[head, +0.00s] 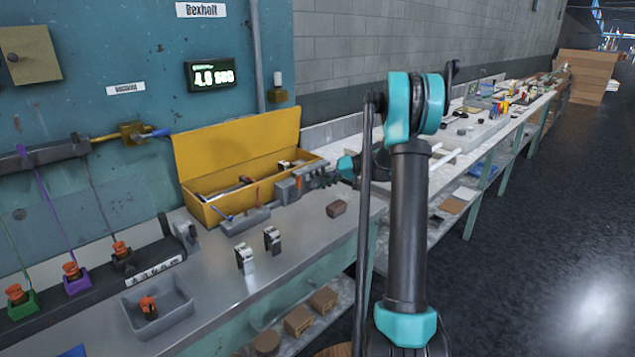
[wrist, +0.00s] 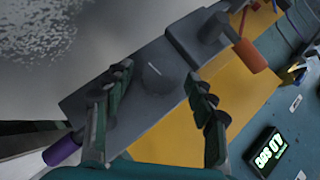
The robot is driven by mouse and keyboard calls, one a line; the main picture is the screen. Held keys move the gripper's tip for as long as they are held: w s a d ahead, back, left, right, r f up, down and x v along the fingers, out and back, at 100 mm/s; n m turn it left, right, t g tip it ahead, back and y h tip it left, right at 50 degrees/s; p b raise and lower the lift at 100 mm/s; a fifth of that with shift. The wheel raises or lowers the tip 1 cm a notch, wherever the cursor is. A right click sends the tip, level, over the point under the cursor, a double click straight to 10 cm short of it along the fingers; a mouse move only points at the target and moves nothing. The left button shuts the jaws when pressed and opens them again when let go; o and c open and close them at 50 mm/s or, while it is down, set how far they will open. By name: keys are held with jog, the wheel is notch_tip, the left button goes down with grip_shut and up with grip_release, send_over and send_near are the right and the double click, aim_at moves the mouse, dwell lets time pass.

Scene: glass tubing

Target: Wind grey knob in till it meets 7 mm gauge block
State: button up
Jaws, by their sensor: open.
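In the wrist view, the grey knob (wrist: 163,76) is a round cap with a pale line on its face, on a dark grey block-shaped fixture (wrist: 86,101). My gripper (wrist: 159,78) is open, with one dark green finger on each side of the knob. I cannot tell whether either finger touches it. In the head view, the fixture (head: 286,190) stands at the bench edge of the yellow box, with my gripper (head: 325,176) at its right side. I cannot pick out a 7 mm gauge block; no marking is readable and any gap is hidden.
An orange handle (wrist: 250,57) and a purple cylinder (wrist: 62,151) stick out near the fixture. The open yellow box (head: 235,150) stands behind it. A brown block (head: 336,208) and two small grey-white items (head: 245,259) (head: 272,240) stand on the bench. The bench front is mostly clear.

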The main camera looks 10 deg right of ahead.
jog(key=v, duration=1.2)
